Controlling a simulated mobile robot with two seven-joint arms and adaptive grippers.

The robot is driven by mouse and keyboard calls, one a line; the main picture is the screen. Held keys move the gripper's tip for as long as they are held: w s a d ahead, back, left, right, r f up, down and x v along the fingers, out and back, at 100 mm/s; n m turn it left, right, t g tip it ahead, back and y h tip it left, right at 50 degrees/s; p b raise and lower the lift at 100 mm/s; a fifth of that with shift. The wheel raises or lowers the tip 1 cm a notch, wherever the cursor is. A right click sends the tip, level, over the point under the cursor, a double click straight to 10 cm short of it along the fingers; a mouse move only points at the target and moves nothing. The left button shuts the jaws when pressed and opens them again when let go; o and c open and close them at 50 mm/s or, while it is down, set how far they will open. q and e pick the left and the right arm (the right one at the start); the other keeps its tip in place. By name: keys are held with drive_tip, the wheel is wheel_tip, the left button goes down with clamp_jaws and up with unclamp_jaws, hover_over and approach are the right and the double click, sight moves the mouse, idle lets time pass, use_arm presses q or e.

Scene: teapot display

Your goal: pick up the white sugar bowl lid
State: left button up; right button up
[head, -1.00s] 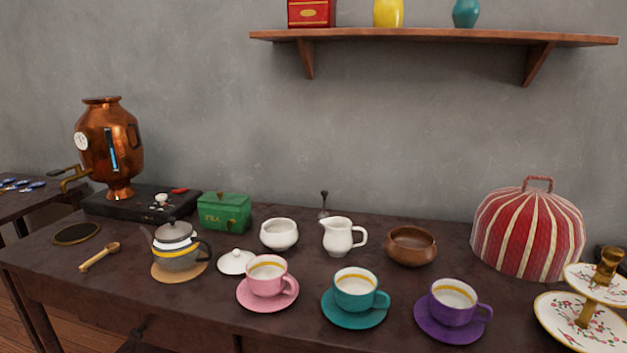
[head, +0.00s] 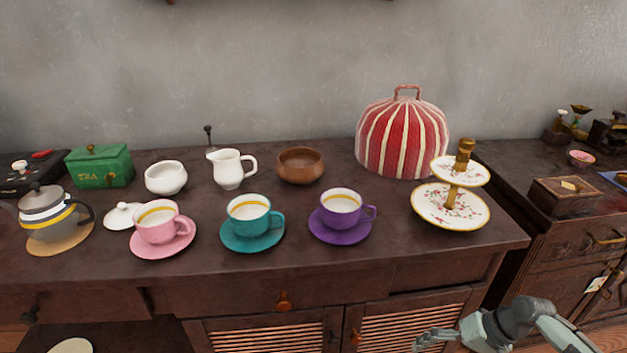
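The white sugar bowl lid (head: 122,216) lies on the dark wooden table, knob up, between the striped teapot and the pink cup. The pink cup and saucer stand close at its right and partly overlap it in the picture. The white sugar bowl (head: 166,178) stands open behind it to the right. My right gripper (head: 432,340) shows at the bottom right, low in front of the cabinet and far from the lid. Its fingers are too small and unclear to tell open from shut. My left gripper is out of view.
Close around the lid are the teapot (head: 46,218) on its round mat, the pink cup (head: 157,225) and the green tea box (head: 99,168). Teal (head: 249,214) and purple (head: 341,208) cups stand further right. A tiered stand (head: 451,205) is near the table's right end.

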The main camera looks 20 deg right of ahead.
drive_tip(key=w+a+r+m+t+y, duration=0.1)
drive_tip(key=a+r+y, duration=0.2)
drive_tip(key=r, duration=0.8)
drive_tip(key=w+a+r+m+t+y, duration=0.1)
drive_tip(key=a+r+t+y, duration=0.1)
drive_tip(key=r, duration=0.9)
drive_tip(key=a+y, duration=0.1)
drive_tip(key=y, duration=0.1)
drive_tip(key=shift+a+m+y, duration=0.4)
